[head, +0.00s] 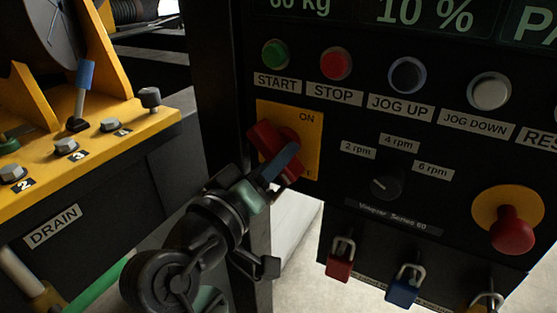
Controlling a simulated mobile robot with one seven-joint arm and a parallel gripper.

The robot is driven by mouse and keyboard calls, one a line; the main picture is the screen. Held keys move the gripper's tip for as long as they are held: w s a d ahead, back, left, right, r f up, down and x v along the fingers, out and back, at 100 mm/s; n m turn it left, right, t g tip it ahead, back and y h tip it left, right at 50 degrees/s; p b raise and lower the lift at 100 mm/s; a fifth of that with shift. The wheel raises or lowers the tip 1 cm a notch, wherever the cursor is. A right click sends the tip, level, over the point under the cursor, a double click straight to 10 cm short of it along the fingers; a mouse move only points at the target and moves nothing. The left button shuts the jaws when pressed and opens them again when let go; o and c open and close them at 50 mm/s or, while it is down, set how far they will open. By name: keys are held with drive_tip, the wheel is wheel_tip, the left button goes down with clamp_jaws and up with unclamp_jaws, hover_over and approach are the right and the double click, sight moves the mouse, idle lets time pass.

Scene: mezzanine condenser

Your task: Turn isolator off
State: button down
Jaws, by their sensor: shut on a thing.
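The isolator is a red rotary handle (265,139) on a yellow plate (308,140) on the black control panel. "ON" is printed at the plate's upper right; the lower label is mostly hidden. The handle lies tilted, from upper left to lower right. My gripper (284,160) reaches in from the lower left and is shut on the red handle, with a blue-grey finger across its lower right part. The finger and the gripper body hide part of the handle and the plate's lower edge.
Above the isolator are a green START button (275,53) and a red STOP button (336,64). A speed knob (387,182) and a red emergency stop (511,230) sit right. Padlocks (340,262) hang below. A yellow bench (95,140) with a blue-topped lever (84,88) stands left.

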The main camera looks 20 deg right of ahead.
drive_tip(key=c, duration=0.6)
unclamp_jaws()
drive_tip(key=shift+c, duration=0.2)
drive_tip(key=b+v, duration=0.2)
drive_tip(key=v, duration=1.1)
